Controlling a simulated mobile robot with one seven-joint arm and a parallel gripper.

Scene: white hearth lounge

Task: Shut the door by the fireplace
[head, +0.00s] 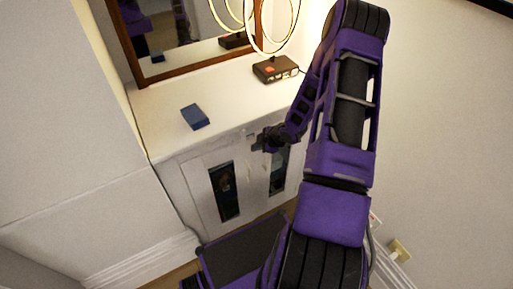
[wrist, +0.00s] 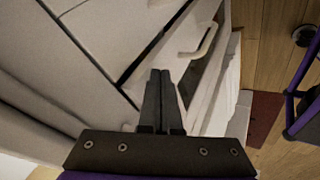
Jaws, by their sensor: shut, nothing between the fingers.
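A white cabinet (head: 200,215) stands against the wall, with two white-framed doors that have dark panels. The left door (head: 208,192) and the right door (head: 272,192) face me; my arm partly covers the right one. My gripper (head: 258,141) is at the cabinet's front, just below the top edge, near the top of the doors. In the wrist view my gripper (wrist: 162,80) is shut and empty, with its fingertips close to a white panel. A pale handle (wrist: 206,40) sits on a white door just beyond the fingertips. I cannot tell how far either door stands open.
On the cabinet top are a blue box (head: 195,117), a lamp with ring lights on a dark base (head: 275,69), and a brown-framed mirror (head: 190,72). A white wall (head: 70,130) rises at the left. Wooden floor (wrist: 275,45) and a dark red patch (wrist: 263,118) show at right.

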